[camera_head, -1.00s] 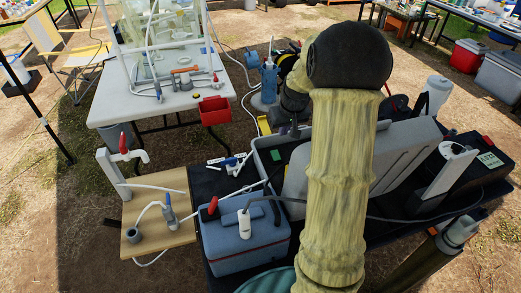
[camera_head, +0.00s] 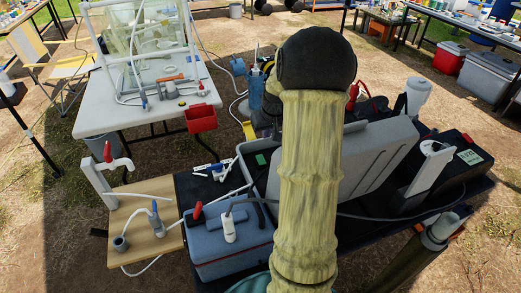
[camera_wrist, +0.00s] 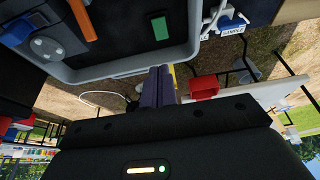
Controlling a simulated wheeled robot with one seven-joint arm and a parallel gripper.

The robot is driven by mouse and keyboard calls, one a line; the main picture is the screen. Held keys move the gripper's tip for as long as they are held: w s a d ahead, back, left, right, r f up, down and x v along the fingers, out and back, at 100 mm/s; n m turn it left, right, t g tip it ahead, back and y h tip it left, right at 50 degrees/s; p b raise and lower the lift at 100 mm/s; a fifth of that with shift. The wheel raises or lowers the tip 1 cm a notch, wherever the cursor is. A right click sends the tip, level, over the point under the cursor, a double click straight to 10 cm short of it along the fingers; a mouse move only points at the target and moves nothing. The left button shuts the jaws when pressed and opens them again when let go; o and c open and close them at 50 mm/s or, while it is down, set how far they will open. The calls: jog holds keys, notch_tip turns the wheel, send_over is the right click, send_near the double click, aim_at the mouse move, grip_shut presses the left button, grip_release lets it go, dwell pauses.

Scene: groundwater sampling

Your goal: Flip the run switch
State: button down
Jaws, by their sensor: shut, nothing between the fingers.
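An open grey case (camera_head: 249,151) stands behind the blue cooler, with a small green rectangle (camera_head: 261,159) near its corner. In the wrist view the case's rim (camera_wrist: 120,68) and the green rectangle (camera_wrist: 158,28) show above my gripper (camera_wrist: 158,76). The green rectangle may be the run switch; I cannot tell for sure. An orange part (camera_wrist: 76,18) also shows inside the case. My gripper's dark fingers are together, empty, just below the rim in the picture and apart from the green part. In the head view my arm hides much of the case.
A red bin (camera_head: 201,118) hangs at the white table (camera_head: 150,118). Cables cross the case area.

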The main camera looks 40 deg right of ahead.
aim_at(260, 156)
jog(key=x, duration=1.4)
jog(key=shift+s+a, duration=0.1)
jog(key=shift+s, duration=0.15)
jog(key=shift+p, duration=0.3)
jog(key=shift+w+f, duration=0.1)
jog(key=shift+w, duration=0.05)
jog(key=shift+w+a, duration=0.1)
jog(key=shift+a, duration=0.1)
jog(key=shift+d, duration=0.15)
jog(key=shift+s+d+f, duration=0.1)
jog(key=shift+s, duration=1)
